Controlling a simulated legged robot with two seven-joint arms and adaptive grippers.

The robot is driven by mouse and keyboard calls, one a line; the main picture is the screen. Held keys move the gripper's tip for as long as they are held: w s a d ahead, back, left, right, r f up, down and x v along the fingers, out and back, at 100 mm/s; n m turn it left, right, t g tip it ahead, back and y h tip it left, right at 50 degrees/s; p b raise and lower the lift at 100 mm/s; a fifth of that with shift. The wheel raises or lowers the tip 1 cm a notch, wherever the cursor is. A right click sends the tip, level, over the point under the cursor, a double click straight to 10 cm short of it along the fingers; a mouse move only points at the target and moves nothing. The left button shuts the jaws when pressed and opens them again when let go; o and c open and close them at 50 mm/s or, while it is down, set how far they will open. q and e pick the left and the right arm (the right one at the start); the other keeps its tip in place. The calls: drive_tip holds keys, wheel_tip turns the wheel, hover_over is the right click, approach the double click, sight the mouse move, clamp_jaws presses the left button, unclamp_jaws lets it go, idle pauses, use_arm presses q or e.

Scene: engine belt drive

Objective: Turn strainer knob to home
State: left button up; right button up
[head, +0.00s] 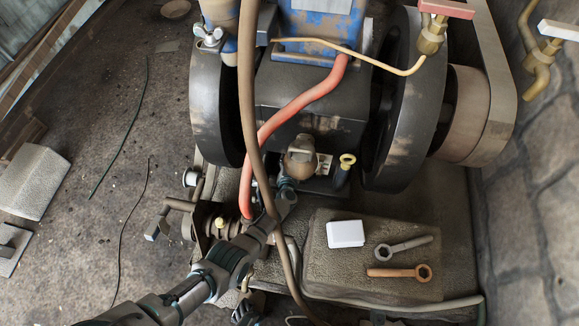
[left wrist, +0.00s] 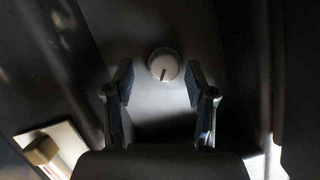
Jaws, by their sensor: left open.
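A round pale knob (left wrist: 163,64) with a dark pointer line on its face sits on a dark surface in the left wrist view. The line runs from about the middle down toward the lower edge. My left gripper (left wrist: 162,88) is open, with one finger on each side just below the knob; I see gaps between fingers and knob. In the head view my left arm comes up from the lower left, and my left gripper (head: 290,184) is near the engine's front, mostly hidden. I cannot pick out the knob there.
A brown rounded fitting (head: 300,165) stands by my left gripper. A red hose (head: 290,110) and a brown hose (head: 247,100) hang close to my arm. Dark wheels (head: 215,110) flank the engine. Two wrenches (head: 400,271) and a white block (head: 345,234) lie on a pad.

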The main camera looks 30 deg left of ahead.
use_arm(q)
drive_tip(key=v, duration=0.7)
drive_tip(key=shift+f, duration=0.15)
drive_tip(key=shift+s, duration=0.15)
